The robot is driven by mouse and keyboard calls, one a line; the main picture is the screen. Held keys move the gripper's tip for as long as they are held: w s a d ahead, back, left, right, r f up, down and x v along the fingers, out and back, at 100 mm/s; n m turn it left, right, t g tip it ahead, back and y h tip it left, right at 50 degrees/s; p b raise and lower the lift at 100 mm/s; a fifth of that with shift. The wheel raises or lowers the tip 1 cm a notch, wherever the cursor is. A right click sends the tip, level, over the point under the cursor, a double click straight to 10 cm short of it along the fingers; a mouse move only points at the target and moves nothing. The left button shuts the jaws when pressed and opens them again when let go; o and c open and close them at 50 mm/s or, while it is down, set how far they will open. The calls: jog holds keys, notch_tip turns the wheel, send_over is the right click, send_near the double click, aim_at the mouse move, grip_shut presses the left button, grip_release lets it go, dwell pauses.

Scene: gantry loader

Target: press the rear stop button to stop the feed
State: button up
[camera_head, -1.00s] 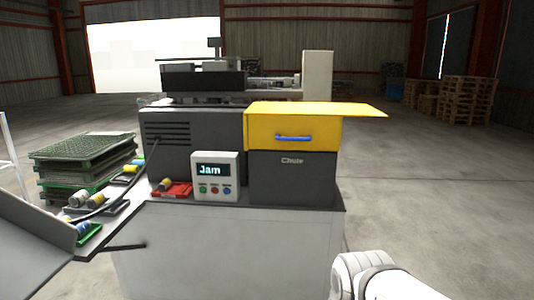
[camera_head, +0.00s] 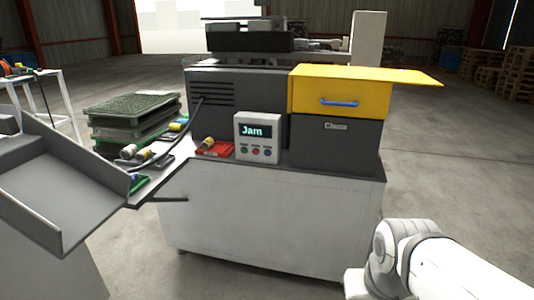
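The loader machine (camera_head: 236,100) stands on a white cabinet (camera_head: 270,215). On its front is a small white control box (camera_head: 257,118) whose screen reads "Jam". Below the screen are a green button (camera_head: 244,150), a red button (camera_head: 256,152) and a blue button (camera_head: 267,153). I see no button on the rear of the machine; its far side is hidden. A white part of my arm shows at the lower right. My gripper is not in view.
A yellow cover (camera_head: 395,77) with a blue handle (camera_head: 338,103) juts right above the dark "Chute" box (camera_head: 335,142). A grey sloped tray (camera_head: 65,190) and stacked green trays (camera_head: 135,110) stand left. Open floor (camera_head: 450,160) lies to the right.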

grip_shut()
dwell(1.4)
